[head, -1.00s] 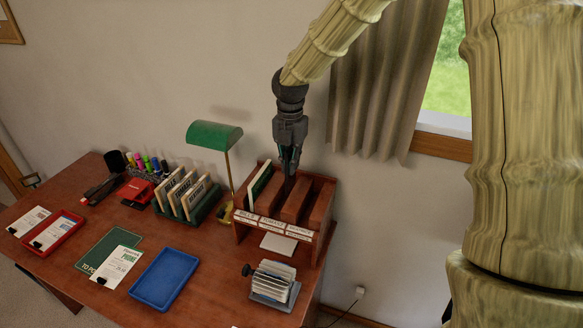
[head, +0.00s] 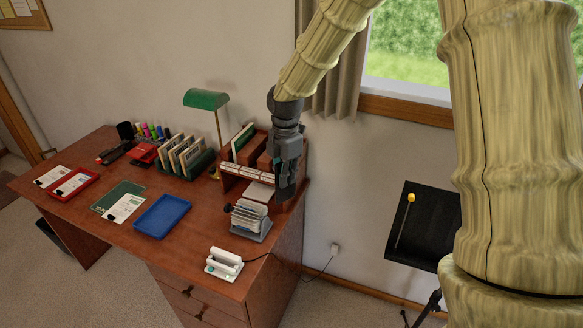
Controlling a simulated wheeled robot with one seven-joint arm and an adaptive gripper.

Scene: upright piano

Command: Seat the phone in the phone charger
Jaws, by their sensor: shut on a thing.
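My gripper (head: 285,172) is at the right side of the wooden desk organizer, pointing down. It is shut on a dark, narrow thing that I take to be the phone (head: 285,190). Only a small dark part shows below the fingers, so its face and screen cannot be made out. The phone charger (head: 224,264) is a white stand with a cable, near the desk's front right corner. It lies below and to the left of my gripper in the picture, well apart from it. No phone shows in it.
The wooden organizer (head: 229,173) and a rotary card file (head: 250,220) stand near my gripper. A blue tray (head: 162,216), card racks (head: 187,157) and a green lamp (head: 206,99) are farther left. A black music stand (head: 424,226) is at right.

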